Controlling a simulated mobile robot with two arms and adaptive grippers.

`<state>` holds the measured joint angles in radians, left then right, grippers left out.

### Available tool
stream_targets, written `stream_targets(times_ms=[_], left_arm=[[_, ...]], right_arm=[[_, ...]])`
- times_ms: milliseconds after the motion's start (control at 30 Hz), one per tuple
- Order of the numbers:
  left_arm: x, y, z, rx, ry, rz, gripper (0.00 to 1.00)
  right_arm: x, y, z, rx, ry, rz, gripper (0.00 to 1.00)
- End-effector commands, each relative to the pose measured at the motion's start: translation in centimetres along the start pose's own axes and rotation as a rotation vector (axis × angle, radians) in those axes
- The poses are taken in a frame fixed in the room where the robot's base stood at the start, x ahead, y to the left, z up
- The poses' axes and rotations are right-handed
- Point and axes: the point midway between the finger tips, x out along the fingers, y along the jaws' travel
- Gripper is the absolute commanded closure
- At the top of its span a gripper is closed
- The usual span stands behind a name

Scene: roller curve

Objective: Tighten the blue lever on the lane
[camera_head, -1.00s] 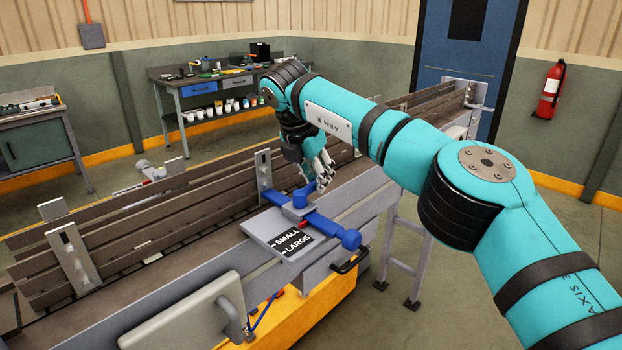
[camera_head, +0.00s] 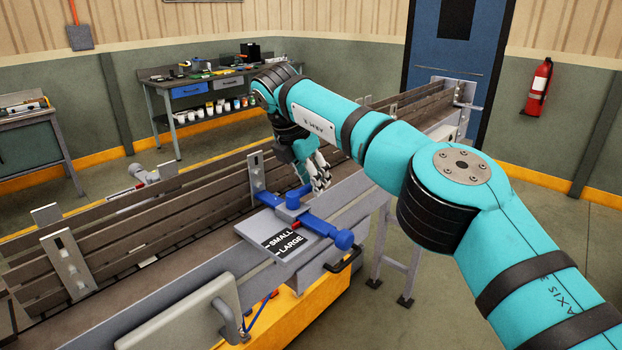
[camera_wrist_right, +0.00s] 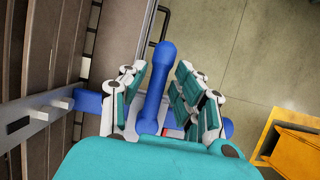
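The blue lever (camera_head: 325,229) sits on a flat grey plate (camera_head: 258,236) with a SMALL/LARGE label, at the near side rail of the roller lane (camera_head: 160,224). My right gripper (camera_head: 319,186) is open and hangs above and behind the handle. In the right wrist view, the lever's handle (camera_wrist_right: 158,85) shows between the parted fingers of the right gripper (camera_wrist_right: 155,88), with gaps on both sides. I see no clear contact. My left gripper is not in view.
Upright metal brackets (camera_head: 66,258) stand along the lane. A black handle (camera_head: 345,261) sits below the plate's right side, and a grey box (camera_head: 185,312) hangs on the lane's near side. A workbench (camera_head: 200,88) stands behind. Floor is free at the right.

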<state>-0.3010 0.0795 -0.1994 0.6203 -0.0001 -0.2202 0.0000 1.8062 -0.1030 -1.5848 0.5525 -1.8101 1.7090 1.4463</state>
Motion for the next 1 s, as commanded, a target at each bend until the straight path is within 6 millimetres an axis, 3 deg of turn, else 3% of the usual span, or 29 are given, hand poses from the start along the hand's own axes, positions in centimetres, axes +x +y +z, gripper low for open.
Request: stream_targets(times_ms=[367, 733, 1000], left_arm=[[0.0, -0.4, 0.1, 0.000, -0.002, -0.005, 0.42], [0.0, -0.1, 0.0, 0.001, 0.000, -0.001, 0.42], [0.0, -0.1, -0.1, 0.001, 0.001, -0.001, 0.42]], right_arm=[[-0.2, 0.0, 0.0, -0.003, 0.000, -0.001, 0.58], [-5.8, 0.1, -0.1, -0.001, -0.001, 0.001, 0.58], [-7.5, 0.0, 0.0, -0.001, 0.001, -0.001, 0.58]])
